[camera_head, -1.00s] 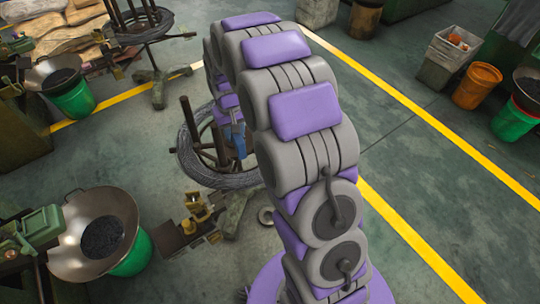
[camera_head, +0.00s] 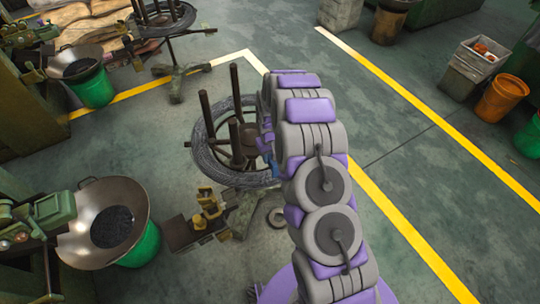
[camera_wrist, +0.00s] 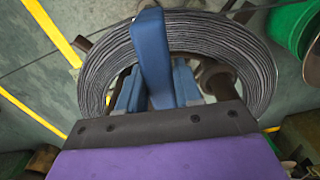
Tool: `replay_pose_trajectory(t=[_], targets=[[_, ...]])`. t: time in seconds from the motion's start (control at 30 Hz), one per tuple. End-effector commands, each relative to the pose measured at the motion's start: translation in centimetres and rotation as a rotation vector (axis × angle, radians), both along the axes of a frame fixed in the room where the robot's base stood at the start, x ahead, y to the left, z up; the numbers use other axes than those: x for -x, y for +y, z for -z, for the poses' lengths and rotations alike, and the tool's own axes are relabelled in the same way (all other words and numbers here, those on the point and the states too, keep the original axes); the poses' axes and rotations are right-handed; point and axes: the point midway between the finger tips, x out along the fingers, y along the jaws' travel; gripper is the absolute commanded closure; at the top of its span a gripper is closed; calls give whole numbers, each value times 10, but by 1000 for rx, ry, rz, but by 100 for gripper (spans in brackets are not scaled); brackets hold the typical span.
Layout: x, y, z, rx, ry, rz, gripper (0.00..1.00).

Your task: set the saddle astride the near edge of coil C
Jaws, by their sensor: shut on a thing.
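The coil of grey wire (camera_head: 203,145), with no letter legible, lies on a dark stand left of my arm in the head view. In the wrist view its near-circular band (camera_wrist: 215,38) curves around the picture's upper half. My gripper (camera_wrist: 152,98) is shut on a blue piece, which I take for the saddle (camera_wrist: 152,50). It shows as a tall blue slab with smaller blue parts beside it. The slab overlaps the coil band in the picture, but I cannot tell whether they touch. In the head view my arm mostly hides the gripper and saddle. The jaw contact is hidden.
Dark upright posts (camera_head: 236,93) rise from the stand inside the coil. A wide metal bowl (camera_head: 75,243) stands at lower left, near small machine parts (camera_head: 205,222). Another coil stand (camera_head: 170,45) is farther back. Open floor (camera_head: 400,160) lies to the right.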

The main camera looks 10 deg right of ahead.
Motion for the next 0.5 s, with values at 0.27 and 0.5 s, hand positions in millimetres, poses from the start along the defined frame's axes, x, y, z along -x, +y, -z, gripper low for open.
replay_pose_trajectory(t=[0.27,0.5], targets=[[1,0,15,0,2,0,100],[1,0,31,0,4,0,100]])
